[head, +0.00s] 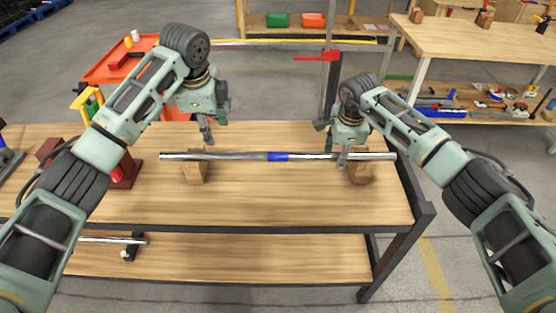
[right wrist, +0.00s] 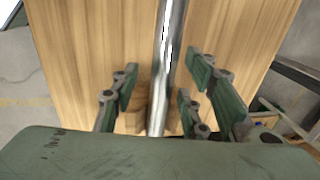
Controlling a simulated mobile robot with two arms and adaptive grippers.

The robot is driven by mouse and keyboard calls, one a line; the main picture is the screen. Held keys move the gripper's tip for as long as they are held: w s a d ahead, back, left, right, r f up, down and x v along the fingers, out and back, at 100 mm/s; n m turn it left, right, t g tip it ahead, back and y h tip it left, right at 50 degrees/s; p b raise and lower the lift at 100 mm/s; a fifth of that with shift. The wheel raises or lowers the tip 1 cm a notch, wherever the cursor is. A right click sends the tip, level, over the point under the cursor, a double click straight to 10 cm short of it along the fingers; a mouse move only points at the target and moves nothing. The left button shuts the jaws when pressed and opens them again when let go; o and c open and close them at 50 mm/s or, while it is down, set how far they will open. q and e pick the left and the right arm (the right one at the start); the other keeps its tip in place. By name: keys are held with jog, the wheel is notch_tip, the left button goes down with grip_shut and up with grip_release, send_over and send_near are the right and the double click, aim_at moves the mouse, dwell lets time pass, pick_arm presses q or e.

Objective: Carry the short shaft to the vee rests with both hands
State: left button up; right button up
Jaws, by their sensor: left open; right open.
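The short shaft (head: 235,156) is a shiny metal bar with a blue band at its middle. It lies level across two wooden vee rests on the workbench, the left rest (head: 195,171) and the right rest (head: 361,173). My left gripper (head: 213,128) is open, above and slightly behind the shaft near the left rest, apart from it. My right gripper (head: 335,145) is open at the shaft near the right rest. In the right wrist view the shaft (right wrist: 167,65) runs between its spread fingers (right wrist: 164,100), and a wooden rest (right wrist: 132,112) shows beside it. Contact there cannot be told.
The workbench top (head: 290,200) is clear in front of the shaft. A red stand (head: 127,172) is at the left, partly behind my left arm. An orange cart (head: 110,68) stands behind. A lower shelf (head: 220,258) holds another bar. A second bench (head: 480,38) is at the back right.

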jog(key=shift+r, duration=0.2)
notch_tip(320, 180, up, 11)
jog(key=s, duration=0.2)
jog(key=shift+s+r, duration=0.15)
dwell(0.4)
